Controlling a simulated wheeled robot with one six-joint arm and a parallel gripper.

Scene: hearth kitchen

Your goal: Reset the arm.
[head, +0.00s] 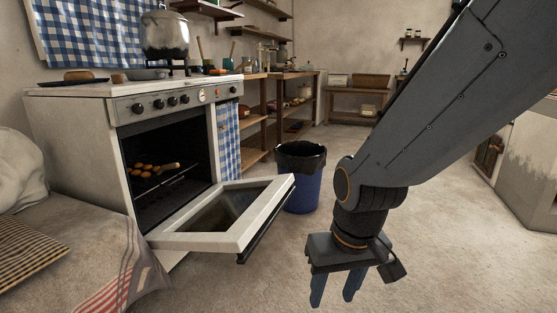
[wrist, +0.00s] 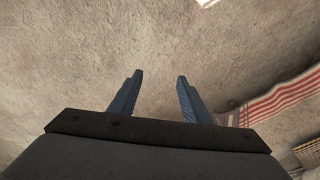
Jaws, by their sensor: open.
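My gripper (head: 333,288) hangs at the end of my arm on the right side of the head view, pointing down over the bare floor. Its two blue fingers are apart with nothing between them. In the wrist view my gripper (wrist: 159,92) also shows open and empty above the floor. My arm comes in from the upper right and bends at a joint above the gripper.
The oven door (head: 225,215) is open, left of my gripper. Several brown pieces (head: 148,170) sit inside the oven. A blue bin (head: 300,178) stands behind my arm. A striped cloth (head: 110,262) covers a surface at lower left. Floor (head: 450,250) at right is clear.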

